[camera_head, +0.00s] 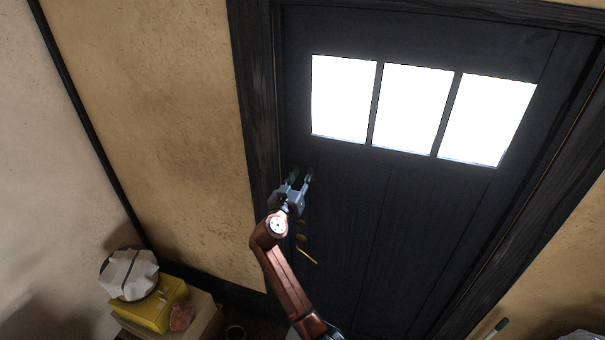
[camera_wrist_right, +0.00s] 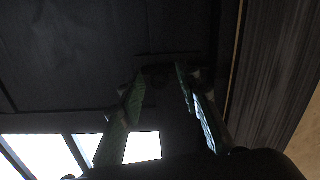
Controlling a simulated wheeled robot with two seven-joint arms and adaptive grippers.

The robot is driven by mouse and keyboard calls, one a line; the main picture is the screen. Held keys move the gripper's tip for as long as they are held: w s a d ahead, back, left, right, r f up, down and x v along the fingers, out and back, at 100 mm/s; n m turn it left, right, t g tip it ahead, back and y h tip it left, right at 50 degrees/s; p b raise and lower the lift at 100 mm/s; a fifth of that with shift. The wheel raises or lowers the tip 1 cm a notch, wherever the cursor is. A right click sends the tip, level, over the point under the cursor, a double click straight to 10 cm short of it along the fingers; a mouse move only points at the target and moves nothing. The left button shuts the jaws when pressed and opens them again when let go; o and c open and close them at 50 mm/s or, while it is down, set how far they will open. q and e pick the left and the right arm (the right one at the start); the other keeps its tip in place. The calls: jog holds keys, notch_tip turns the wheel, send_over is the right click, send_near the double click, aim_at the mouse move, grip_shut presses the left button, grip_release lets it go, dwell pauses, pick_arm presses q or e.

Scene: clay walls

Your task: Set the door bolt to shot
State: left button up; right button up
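The dark door (camera_head: 345,200) is closed in its frame, with three bright panes across its upper part. My right gripper (camera_head: 300,177) is at the door's left edge, above the brass handle (camera_head: 307,256). In the right wrist view the two fingers of the right gripper (camera_wrist_right: 161,78) are apart, pointing at the door. A dark fitting (camera_wrist_right: 160,66), which looks like the bolt, shows dimly at and between the fingertips. It is too dark to tell its position or whether the fingers touch it. My left gripper is not in view.
The door frame (camera_head: 257,95) runs close beside the gripper on the left. A yellow box (camera_head: 153,310) with a cloth-covered round thing (camera_head: 129,274) on it stands at the lower left. A green-tipped stick (camera_head: 499,326) shows at the lower right.

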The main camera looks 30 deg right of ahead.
jog(key=shift+c, duration=0.6)
grip_shut()
